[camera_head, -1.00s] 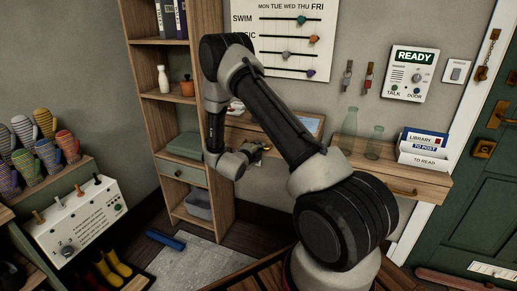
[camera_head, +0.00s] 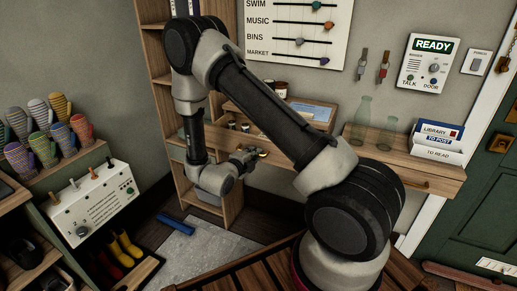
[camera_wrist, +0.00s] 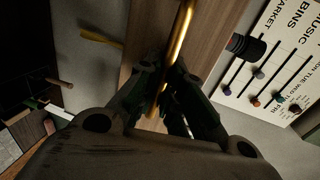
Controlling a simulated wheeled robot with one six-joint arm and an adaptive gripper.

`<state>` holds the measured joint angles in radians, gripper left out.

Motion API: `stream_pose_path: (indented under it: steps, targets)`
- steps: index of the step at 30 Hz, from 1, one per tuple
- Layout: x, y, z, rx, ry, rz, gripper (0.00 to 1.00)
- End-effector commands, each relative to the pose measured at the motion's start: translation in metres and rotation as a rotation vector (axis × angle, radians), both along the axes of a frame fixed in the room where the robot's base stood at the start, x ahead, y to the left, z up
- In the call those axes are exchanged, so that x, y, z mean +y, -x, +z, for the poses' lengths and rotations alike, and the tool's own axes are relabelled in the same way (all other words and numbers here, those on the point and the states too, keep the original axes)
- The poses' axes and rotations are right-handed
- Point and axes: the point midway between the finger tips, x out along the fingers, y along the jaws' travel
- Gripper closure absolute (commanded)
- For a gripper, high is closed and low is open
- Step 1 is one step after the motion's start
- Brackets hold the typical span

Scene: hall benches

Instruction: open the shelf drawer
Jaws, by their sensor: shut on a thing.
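My gripper (camera_head: 250,158) is at the front of the wooden wall shelf (camera_head: 352,153), left of its middle. In the wrist view its dark fingers (camera_wrist: 160,105) are closed around a brass bar handle (camera_wrist: 183,35) on a wooden drawer front (camera_wrist: 140,40). The handle shows as a small brass spot (camera_head: 262,153) beside the gripper in the head view. The drawer appears pulled out, with small jars (camera_head: 245,127) showing behind its front; my arm hides much of it. A second brass handle (camera_head: 415,183) is on the shelf's right part.
Glass bottles (camera_head: 388,132) and a letter holder (camera_head: 438,140) stand on the shelf's right. A tall bookcase (camera_head: 160,70) stands close on the left. Gloves (camera_head: 45,145), a white switch box (camera_head: 95,205) and yellow boots (camera_head: 125,248) are farther left. A green door (camera_head: 480,210) is at right.

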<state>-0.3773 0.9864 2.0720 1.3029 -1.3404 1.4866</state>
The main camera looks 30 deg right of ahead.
Motion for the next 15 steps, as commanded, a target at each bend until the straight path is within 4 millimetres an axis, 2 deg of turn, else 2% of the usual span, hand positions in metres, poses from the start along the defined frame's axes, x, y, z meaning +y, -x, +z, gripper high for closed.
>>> stream_pose_path:
  steps: [5,15]
  targets:
    - [0.0087,0.0063,-0.0003,0.001,0.000,0.001,1.00]
    - [0.0097,0.0074,-0.0003,0.001,-0.001,0.000,1.00]
